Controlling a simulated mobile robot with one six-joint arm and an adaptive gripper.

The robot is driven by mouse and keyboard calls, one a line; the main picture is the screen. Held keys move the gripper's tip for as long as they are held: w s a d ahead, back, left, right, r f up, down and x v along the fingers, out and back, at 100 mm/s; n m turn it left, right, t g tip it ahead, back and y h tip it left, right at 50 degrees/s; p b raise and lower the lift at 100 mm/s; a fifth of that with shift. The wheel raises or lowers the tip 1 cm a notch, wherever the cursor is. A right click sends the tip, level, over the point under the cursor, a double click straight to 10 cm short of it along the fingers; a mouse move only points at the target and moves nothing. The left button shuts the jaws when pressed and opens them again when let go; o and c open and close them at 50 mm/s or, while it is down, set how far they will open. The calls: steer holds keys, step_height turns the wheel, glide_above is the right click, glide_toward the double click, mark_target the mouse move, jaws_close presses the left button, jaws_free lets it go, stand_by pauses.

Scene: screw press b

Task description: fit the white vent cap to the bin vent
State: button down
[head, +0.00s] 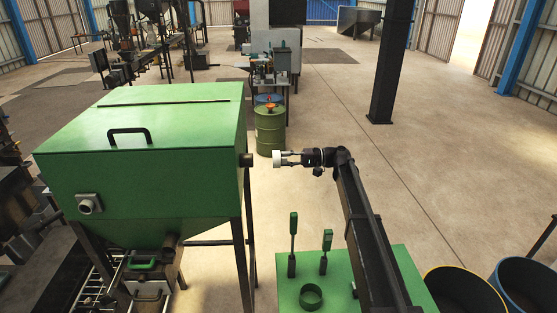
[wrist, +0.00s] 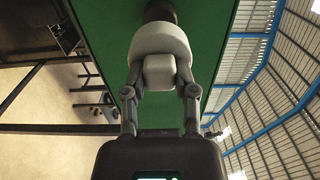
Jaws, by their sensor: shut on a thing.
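The white vent cap (head: 277,158) is held in my gripper (head: 288,158), which is shut on it. The cap points left toward the dark round bin vent (head: 246,160) on the right side of the green bin (head: 140,185). In the head view a small gap separates cap and vent, at about the same height in the picture. In the wrist view the cap (wrist: 160,50) sits between the two fingers (wrist: 161,92) and partly covers the vent (wrist: 160,10) beyond it. The cap's inner side is hidden.
A green table (head: 345,265) with upright levers and a ring stands below my arm. A green drum (head: 270,130) stands behind the cap. A dark post (head: 392,60) rises behind my arm. The floor between is clear.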

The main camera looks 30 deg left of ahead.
steer(key=shift+x, duration=2.55)
steer(key=c, duration=1.3)
jaws_free()
jaws_close()
steer(key=shift+x, duration=1.5)
steer(key=o, duration=1)
jaws_free()
